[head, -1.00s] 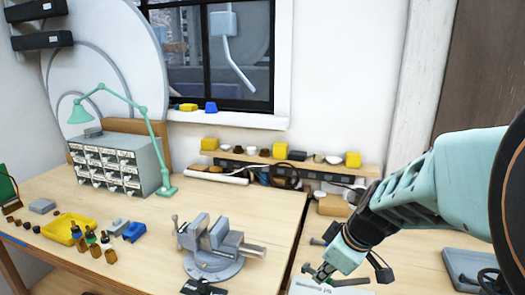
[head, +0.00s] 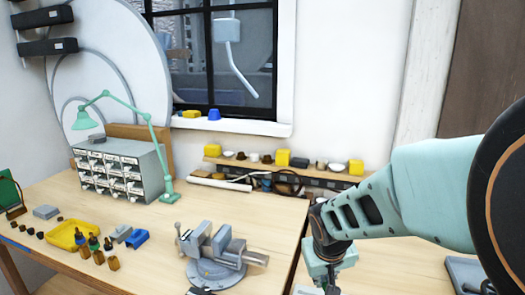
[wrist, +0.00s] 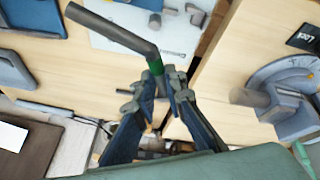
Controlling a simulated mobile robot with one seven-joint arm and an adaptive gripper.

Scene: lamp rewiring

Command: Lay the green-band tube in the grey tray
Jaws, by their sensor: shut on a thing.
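My gripper (wrist: 165,90) is shut on the green-band tube (wrist: 115,28) in the wrist view. The tube is dark grey and bent, with its green band (wrist: 155,66) right by the fingertips. Its free end points to the upper left. In the head view my gripper (head: 331,283) points down at the bottom edge, and the tube cannot be made out there. A grey tray (head: 461,273) shows partly at the lower right of the head view, to the right of my gripper, partly hidden by my arm. Bluish-grey shapes stand at the left of the wrist view; which is the tray is unclear.
A grey vise (head: 215,252) stands left of my gripper; it also shows in the wrist view (wrist: 292,92). A gap separates the two benches. A shelf (head: 300,170) with small parts runs along the wall. A white sheet (wrist: 185,28) lies beyond the tube.

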